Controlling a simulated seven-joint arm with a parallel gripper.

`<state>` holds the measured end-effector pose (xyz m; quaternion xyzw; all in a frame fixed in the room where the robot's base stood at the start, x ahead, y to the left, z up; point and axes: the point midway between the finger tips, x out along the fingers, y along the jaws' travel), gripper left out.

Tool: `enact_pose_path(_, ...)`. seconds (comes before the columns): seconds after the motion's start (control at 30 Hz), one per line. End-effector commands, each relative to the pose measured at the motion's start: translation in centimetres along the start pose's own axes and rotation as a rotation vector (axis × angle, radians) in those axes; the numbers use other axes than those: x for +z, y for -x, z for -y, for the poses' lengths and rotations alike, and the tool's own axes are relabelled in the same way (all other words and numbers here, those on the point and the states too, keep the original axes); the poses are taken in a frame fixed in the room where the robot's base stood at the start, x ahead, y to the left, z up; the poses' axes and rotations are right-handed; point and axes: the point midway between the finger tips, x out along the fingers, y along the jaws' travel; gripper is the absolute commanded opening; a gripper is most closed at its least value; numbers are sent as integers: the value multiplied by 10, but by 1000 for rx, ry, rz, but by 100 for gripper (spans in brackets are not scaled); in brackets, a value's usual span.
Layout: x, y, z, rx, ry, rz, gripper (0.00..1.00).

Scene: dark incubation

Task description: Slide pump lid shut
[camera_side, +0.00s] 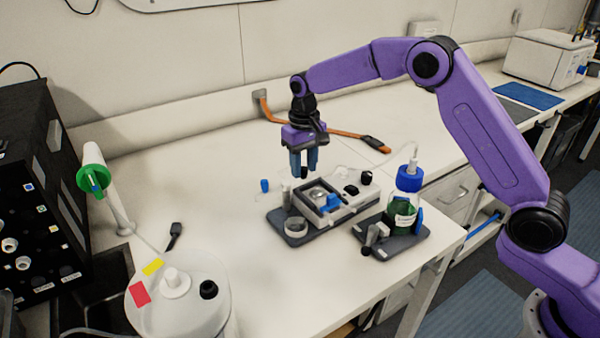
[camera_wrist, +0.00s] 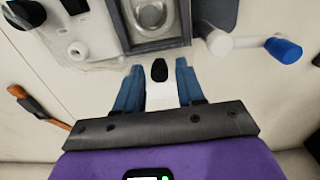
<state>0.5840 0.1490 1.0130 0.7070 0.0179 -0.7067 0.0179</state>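The pump (camera_side: 345,212) is a pale box on a dark base on the bench. A grey frame on its top surrounds a metallic recess (camera_side: 318,194) with a round part, which looks uncovered. A blue block (camera_side: 332,203) stands at the frame's edge; I cannot tell whether it belongs to the lid. My gripper (camera_side: 304,172) points down above and behind the pump. In the wrist view its blue fingers (camera_wrist: 158,72) are apart, with a black rounded piece on a white part seen between them. The recess (camera_wrist: 150,14) shows at the top of that view.
A blue-capped bottle of green liquid (camera_side: 404,200) stands on a dark plate right of the pump, with thin tubing. A small blue-capped piece (camera_side: 265,186) is left of the pump. A large white container (camera_side: 185,300) stands front left.

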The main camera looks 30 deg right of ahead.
Motion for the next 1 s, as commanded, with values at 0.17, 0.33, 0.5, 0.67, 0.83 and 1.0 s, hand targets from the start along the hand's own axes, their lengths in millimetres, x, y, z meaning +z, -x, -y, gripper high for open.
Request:
enact_pose_path(0.17,0,0,0,0,0,0,12)
enact_pose_path(0.33,0,0,0,0,0,0,10)
enact_pose_path(0.5,1,0,0,0,0,0,10)
enact_pose_path(0.67,10,0,0,0,0,1,10)
enact_pose_path(0.83,20,0,0,0,0,1,10)
enact_pose_path(1.0,30,0,0,0,1,1,10)
